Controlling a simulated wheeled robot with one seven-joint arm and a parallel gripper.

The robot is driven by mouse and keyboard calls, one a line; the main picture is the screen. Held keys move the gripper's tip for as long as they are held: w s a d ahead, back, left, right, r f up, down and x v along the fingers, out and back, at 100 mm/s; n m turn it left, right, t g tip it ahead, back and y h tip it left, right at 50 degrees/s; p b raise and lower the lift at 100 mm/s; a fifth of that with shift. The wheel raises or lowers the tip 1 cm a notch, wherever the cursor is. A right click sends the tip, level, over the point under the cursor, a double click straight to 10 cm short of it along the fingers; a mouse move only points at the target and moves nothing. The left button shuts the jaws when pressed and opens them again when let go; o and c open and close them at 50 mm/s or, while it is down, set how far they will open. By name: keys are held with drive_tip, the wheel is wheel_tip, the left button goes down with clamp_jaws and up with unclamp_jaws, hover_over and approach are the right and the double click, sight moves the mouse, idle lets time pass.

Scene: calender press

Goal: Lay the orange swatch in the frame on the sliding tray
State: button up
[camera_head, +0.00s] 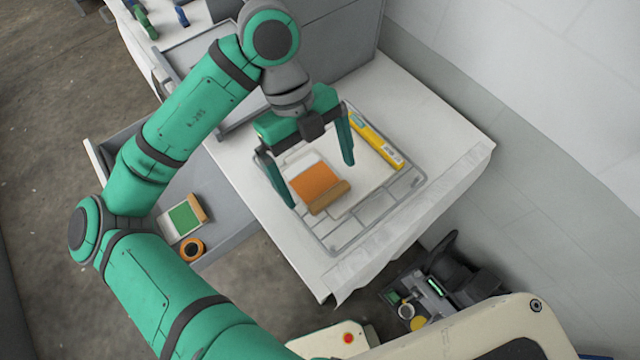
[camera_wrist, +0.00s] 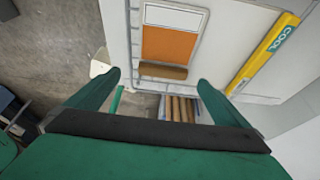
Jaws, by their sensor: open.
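The orange swatch (camera_head: 316,181) has a white strip at its far end and a brown wooden edge at its near end. It lies on the sliding tray (camera_head: 380,215), a pale plate with a grey rim. In the wrist view the swatch shows beyond the fingertips (camera_wrist: 159,79), with nothing held. Fingertip height is unclear.
A yellow bar marked COOL (camera_head: 375,140) lies along the tray's right side. An open grey drawer (camera_head: 228,222) at left holds a green swatch (camera_head: 186,217) and an orange-and-black ring (camera_head: 192,250). The grey press housing (camera_head: 340,35) stands behind. The white table's right end is clear.

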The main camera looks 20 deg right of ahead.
sight(328, 192)
drive_tip(key=shift+d+x, duration=0.15)
drive_tip(key=shift+x, duration=1.05)
drive_tip(key=shift+d+x, duration=0.1)
drive_tip(key=shift+x, duration=1.05)
drive_tip(key=shift+w, duration=0.2)
drive_tip(key=c, duration=1.2)
drive_tip(key=shift+c, duration=0.3)
drive_tip(key=shift+r, duration=0.1)
